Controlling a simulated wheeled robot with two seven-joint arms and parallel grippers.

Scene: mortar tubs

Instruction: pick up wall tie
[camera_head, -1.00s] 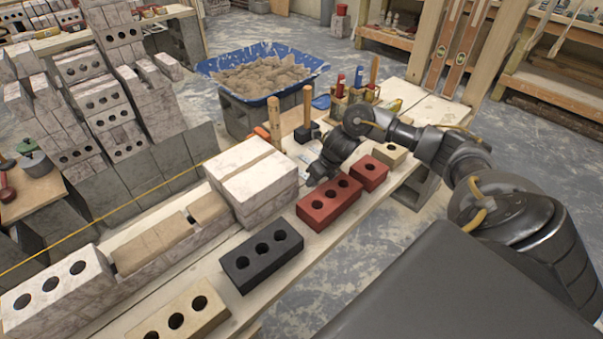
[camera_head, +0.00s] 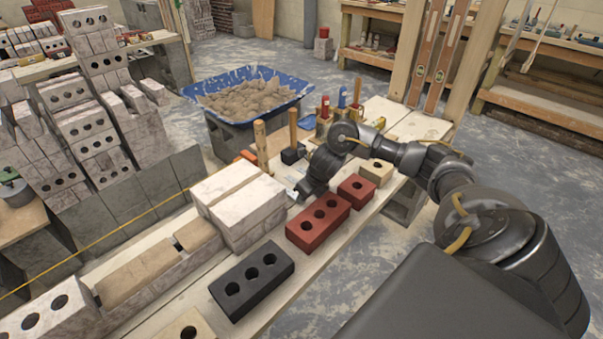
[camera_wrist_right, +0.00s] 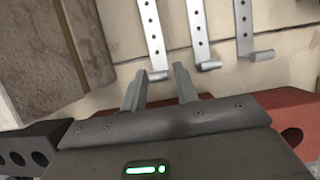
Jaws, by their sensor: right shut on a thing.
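Three grey metal wall ties with rows of holes and bent ends show in the right wrist view: a left one (camera_wrist_right: 152,35), a middle one (camera_wrist_right: 198,28) and a right one (camera_wrist_right: 243,25). They lie against a pale surface. My right gripper (camera_wrist_right: 160,71) has its fingers on either side of the left tie's bent end and is shut on it. In the head view my right gripper (camera_head: 304,192) is low beside the pale block stack, its fingertips hidden. I cannot make out the ties there. My left gripper is not in view.
A red three-hole brick (camera_head: 303,239), a smaller red brick (camera_head: 352,197) and a black brick (camera_head: 232,301) lie on the plank. Pale stacked blocks (camera_head: 235,215) stand left of my gripper. Wooden-handled tools (camera_head: 260,143) and a blue mortar tub (camera_head: 292,97) are behind.

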